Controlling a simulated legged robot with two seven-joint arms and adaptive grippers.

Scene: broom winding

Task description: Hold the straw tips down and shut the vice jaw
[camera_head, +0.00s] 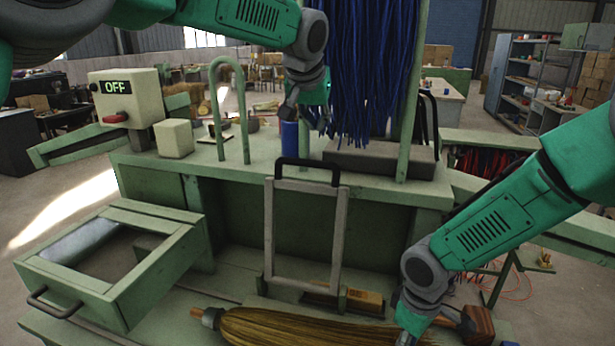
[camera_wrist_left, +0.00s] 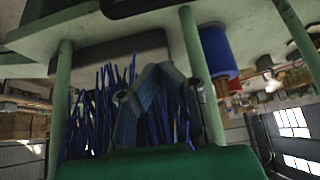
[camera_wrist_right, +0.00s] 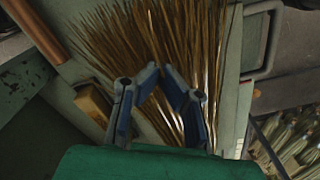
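A straw broom head (camera_head: 320,328) lies flat on the lower shelf, its dark-bound end at the left. Its straw tips (camera_wrist_right: 190,45) fan out in the right wrist view. My right gripper (camera_wrist_right: 161,72) is over the straw, fingers slightly apart; contact is unclear. In the head view its fingers are mostly cut off at the bottom edge. A grey upright frame with a black handle (camera_head: 305,165) stands raised behind the straw; it may be the vice jaw. My left gripper (camera_head: 308,118) is beside hanging blue strands, above that handle. Its fingertips (camera_wrist_left: 156,68) look together, with nothing clearly between them.
A blue cylinder (camera_head: 289,137) stands on the green bench top (camera_head: 265,172) near my left gripper. Green posts and a hoop (camera_head: 228,66) rise around it. An open drawer frame (camera_head: 110,300) juts out at left. A wooden block (camera_head: 478,324) sits right of my right gripper.

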